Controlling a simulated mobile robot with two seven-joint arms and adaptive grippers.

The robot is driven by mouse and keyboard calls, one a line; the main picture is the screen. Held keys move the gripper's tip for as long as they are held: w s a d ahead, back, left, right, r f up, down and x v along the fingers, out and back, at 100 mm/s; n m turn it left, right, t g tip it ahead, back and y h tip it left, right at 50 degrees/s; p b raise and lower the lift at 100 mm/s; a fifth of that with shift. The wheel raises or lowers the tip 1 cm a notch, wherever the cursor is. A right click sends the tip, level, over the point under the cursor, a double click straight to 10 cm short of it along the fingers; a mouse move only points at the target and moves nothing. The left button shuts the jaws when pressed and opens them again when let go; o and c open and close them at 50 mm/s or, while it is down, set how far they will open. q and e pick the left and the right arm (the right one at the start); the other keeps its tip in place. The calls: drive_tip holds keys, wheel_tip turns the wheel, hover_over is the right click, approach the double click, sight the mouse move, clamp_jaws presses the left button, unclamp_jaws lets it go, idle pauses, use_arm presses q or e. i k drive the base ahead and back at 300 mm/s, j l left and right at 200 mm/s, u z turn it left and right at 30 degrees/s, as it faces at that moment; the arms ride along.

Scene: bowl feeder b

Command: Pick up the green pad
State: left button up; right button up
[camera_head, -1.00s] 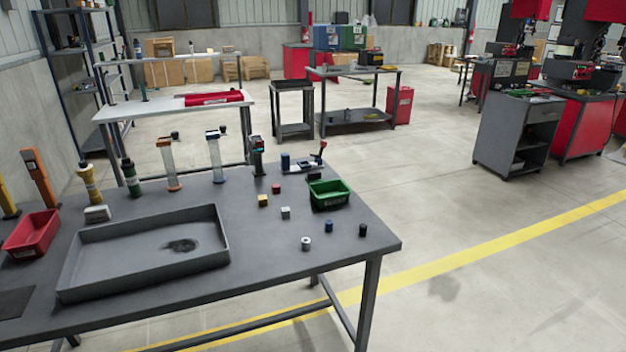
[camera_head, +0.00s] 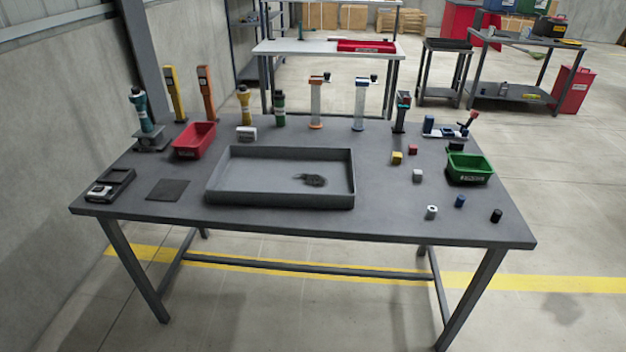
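I see no clearly green pad in the head view. A thin, flat, square pad (camera_head: 168,190) lies on the left part of the grey table (camera_head: 400,225), and it looks dark grey. A small green bin (camera_head: 469,177) stands at the right side of the table. A dark tray-like holder with a light block (camera_head: 103,192) sits left of the square pad. Neither of my grippers is in view.
A large grey tray (camera_head: 280,200) with a dark patch fills the table's middle. A red bin (camera_head: 194,140) and several upright tools stand along the back. Small cubes and cylinders, including a yellow cube (camera_head: 397,158), lie at right. The front edge strip is clear.

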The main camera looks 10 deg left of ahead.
sight(453, 146)
drive_tip(key=i+l+z, duration=0.2)
drive_tip(key=l+z, duration=0.15)
drive_tip(key=i+l+z, duration=0.25)
drive_tip(key=l+z, duration=0.15)
drive_tip(key=i+l+z, duration=0.25)
drive_tip(key=z, duration=0.2)
drive_tip(key=i+l+z, duration=0.3)
drive_tip(key=z, duration=0.15)
drive_tip(key=i+l+z, duration=0.25)
drive_tip(key=z, duration=0.2)
drive_tip(key=i+z, duration=0.45)
drive_tip(key=i+u, duration=0.75)
drive_tip(key=i+l+u, duration=0.1)
drive_tip(key=i+u, duration=0.15)
drive_tip(key=u, duration=0.15)
drive_tip(key=i+l+u, duration=0.25)
drive_tip(key=u, duration=0.15)
drive_tip(key=i+u, duration=0.2)
drive_tip(key=u, duration=0.3)
drive_tip(key=i+u, duration=0.2)
drive_tip(key=u, duration=0.3)
drive_tip(key=i+l+u, duration=0.1)
drive_tip(key=u, duration=0.4)
drive_tip(key=i+l+u, duration=0.2)
drive_tip(key=u, duration=0.3)
